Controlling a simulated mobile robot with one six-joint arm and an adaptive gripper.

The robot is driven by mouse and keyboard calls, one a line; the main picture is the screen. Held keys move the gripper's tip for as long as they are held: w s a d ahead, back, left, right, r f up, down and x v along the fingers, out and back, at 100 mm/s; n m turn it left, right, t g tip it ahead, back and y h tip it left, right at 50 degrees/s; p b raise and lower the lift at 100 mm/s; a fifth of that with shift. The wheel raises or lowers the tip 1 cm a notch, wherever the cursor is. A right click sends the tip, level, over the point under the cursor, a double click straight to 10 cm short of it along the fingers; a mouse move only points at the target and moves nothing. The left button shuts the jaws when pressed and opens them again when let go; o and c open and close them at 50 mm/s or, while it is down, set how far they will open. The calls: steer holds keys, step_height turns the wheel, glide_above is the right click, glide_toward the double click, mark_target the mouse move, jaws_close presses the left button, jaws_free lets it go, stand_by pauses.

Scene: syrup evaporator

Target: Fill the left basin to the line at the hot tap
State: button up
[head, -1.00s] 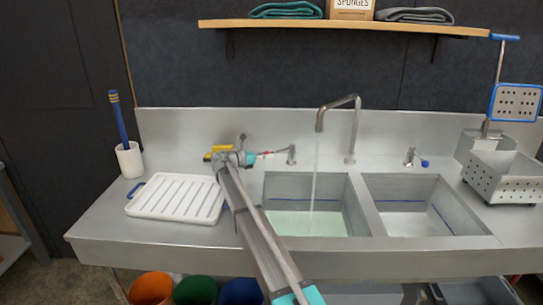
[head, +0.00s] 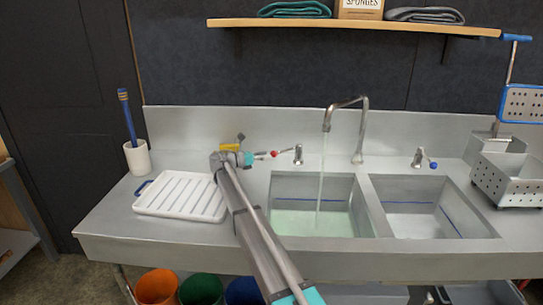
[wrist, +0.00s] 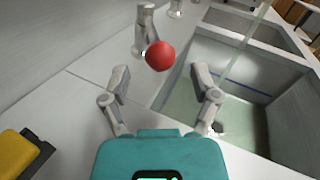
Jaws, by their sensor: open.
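The hot tap (head: 298,156) stands behind the left basin, its lever ending in a red knob (wrist: 160,56). The tall spout (head: 361,130) runs a thin stream of water (head: 320,185) into the left basin (head: 365,213). Pale green water (head: 308,223) covers the basin's bottom, and its surface lies below the blue line (head: 300,200) on the wall. My gripper (wrist: 161,82) is open and empty. In the wrist view the red knob shows just beyond and between its fingertips, with no contact visible. In the head view my gripper (head: 258,156) is left of the knob.
The right basin (head: 470,205) has a tap with a blue knob (head: 433,165). A white ribbed drainboard (head: 180,197) lies left of my arm. A yellow item (wrist: 18,152) is close to my gripper's left. Perforated metal baskets (head: 508,182) stand at the right end. A shelf (head: 360,25) hangs above.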

steer(key=v, duration=0.8)
steer(key=shift+s+a, duration=0.15)
steer(key=shift+a, duration=0.15)
steer(key=shift+c, duration=0.3)
